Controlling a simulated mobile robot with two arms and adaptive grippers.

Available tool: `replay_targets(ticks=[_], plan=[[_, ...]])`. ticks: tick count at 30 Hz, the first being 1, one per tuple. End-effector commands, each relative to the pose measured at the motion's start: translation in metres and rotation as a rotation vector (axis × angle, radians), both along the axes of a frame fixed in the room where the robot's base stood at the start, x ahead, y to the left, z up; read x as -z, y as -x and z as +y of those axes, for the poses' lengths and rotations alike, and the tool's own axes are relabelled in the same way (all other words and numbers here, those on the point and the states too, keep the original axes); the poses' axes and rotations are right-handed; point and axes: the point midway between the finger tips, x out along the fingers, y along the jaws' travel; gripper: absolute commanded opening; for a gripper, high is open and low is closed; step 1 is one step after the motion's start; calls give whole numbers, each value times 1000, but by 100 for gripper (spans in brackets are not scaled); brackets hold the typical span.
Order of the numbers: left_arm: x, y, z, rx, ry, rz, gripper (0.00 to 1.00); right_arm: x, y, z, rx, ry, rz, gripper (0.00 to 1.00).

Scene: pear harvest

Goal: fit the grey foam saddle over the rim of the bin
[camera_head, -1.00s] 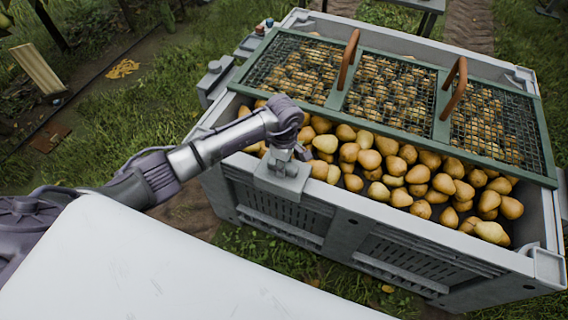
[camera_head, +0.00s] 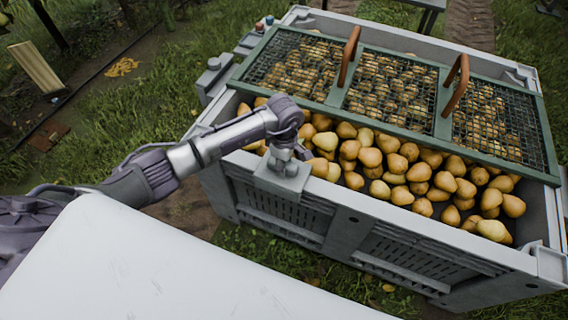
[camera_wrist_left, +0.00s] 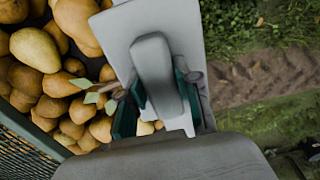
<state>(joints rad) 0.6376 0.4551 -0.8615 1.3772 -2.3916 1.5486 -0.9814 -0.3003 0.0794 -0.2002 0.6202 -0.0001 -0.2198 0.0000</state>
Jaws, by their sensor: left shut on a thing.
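The grey foam saddle (camera_head: 281,182) is at the top of the bin's near wall, left of its middle. My left gripper (camera_head: 291,158) is above it, shut on its raised grip. In the left wrist view the grip of the foam saddle (camera_wrist_left: 157,75) stands between the green pads of my left gripper (camera_wrist_left: 158,103). The bin (camera_head: 420,222) is a large grey slatted crate. The saddle lies across the line of the rim and looks level. Its underside is hidden, so I cannot tell how fully it sits on the rim. My right gripper is not in view.
Pears (camera_head: 400,178) fill the bin close to the saddle's inner side. A green-framed mesh lid (camera_head: 440,118) with brown handles covers the far part. Small grey fittings (camera_head: 212,75) are at the bin's left end. Grass lies outside.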

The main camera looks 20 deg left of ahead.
Motion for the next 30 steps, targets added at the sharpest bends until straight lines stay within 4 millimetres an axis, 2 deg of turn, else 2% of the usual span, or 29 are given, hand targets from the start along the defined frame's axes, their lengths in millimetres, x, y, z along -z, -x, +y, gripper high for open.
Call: replay_targets(ticks=[11,12,16,17,26,30], plan=[[2,0,0,-1,0,0,0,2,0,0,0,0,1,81],[2,0,0,-1,0,0,37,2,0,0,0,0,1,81],[2,0,0,-1,0,0,59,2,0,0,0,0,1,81],[2,0,0,-1,0,0,62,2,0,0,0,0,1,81],[1,0,0,-1,0,0,62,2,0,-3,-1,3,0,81],[-12,-1,1,-1,1,-3,62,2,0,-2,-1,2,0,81]])
